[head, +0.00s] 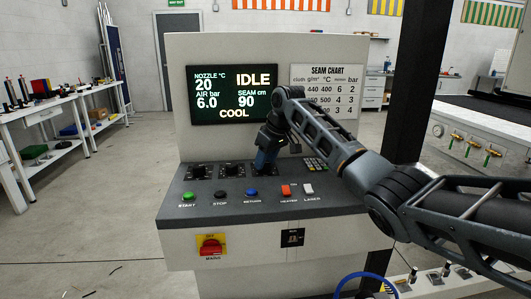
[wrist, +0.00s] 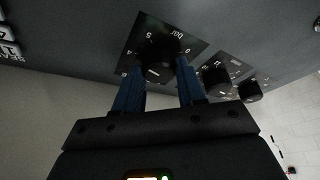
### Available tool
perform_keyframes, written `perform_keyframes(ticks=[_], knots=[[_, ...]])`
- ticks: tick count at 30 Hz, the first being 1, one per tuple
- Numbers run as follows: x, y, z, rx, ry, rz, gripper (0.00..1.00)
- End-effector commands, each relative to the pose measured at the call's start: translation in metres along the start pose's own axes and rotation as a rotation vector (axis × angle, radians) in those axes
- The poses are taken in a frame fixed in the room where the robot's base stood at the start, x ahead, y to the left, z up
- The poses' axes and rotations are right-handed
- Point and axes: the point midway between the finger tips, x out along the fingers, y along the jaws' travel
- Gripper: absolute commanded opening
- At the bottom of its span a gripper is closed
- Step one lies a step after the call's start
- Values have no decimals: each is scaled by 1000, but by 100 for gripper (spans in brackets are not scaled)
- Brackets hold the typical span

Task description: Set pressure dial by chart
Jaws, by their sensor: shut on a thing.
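The pressure dial (wrist: 156,66) is a round black knob on a dark plate with white marks, including 0 and 5, in the wrist view. My gripper (wrist: 160,74) has its two blue fingers on either side of this knob, shut on it. In the head view my gripper (head: 264,160) is at the right-hand dial of the console and mostly hides it. The screen (head: 235,92) reads IDLE, nozzle 20, air 6.0 bar, seam 90 and COOL. The seam chart (head: 326,74) has a bar column at its right; my arm covers its lower left.
Two more black dials (head: 232,170) (head: 200,172) sit left of the held one. Start, stop, return, heater and laser controls (head: 252,192) line the console front. A keypad (head: 315,164) lies right of my gripper. A red mains switch (head: 211,246) is below.

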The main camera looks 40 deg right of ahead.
Motion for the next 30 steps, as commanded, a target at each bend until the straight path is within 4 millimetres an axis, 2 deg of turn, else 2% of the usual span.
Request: perform_keyframes(ticks=[15, 30], knots=[[0, 2, -1, -344, 1, -143, 9], [0, 2, -2, -429, 3, -176, 9]])
